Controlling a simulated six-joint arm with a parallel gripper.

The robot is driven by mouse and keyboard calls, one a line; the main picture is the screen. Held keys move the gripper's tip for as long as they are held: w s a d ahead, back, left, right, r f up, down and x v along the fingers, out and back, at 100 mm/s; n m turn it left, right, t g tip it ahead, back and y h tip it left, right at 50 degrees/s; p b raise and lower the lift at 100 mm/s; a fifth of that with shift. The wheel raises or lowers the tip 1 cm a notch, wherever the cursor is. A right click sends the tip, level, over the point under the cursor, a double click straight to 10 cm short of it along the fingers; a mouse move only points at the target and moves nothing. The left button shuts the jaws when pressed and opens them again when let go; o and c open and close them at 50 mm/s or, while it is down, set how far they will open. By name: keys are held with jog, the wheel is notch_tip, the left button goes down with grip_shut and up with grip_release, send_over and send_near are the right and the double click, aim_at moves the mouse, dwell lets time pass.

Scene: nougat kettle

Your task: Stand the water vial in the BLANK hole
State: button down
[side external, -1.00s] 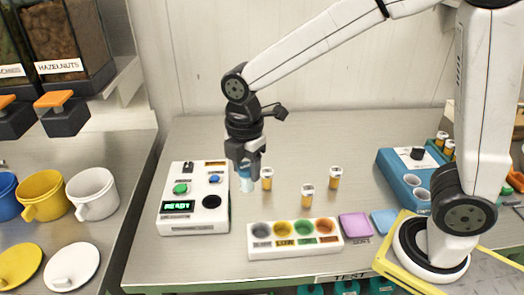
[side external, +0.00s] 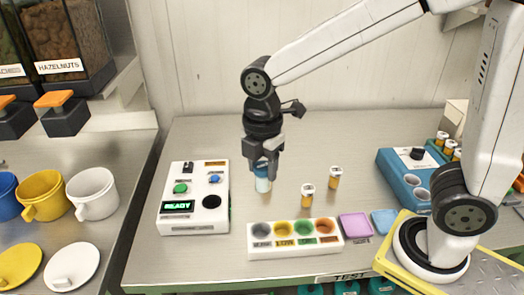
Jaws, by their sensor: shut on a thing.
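The vial hangs upright, behind the rack in the picture. The white rack (side external: 295,251) has a row of holes: grey, yellow, green and orange. The grey hole (side external: 261,229) at its left end has a small label, too blurred to read surely; it is empty. The vial is apart from it. Its exact height above the table is hard to tell.
Two orange vials with white caps (side external: 307,194) (side external: 335,178) stand right of my gripper. A white device (side external: 192,212) with a READY display stands left. Purple (side external: 356,224) and blue (side external: 384,221) pads lie right of the rack. A blue unit (side external: 400,172) stands farther right.

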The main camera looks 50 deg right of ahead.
aim_at(261, 191)
jog(key=shift+f, duration=0.1)
jog(key=shift+s+a+f, duration=0.1)
jog(key=shift+a+f, duration=0.1)
jog(key=shift+f, duration=1)
jog(key=shift+s+a+f, duration=0.1)
jog(key=shift+a+f, duration=0.1)
jog(key=shift+f, duration=0.95)
jog(key=shift+f, duration=0.1)
jog(key=shift+f, duration=3.85)
jog(key=shift+f, duration=0.45)
grip_release()
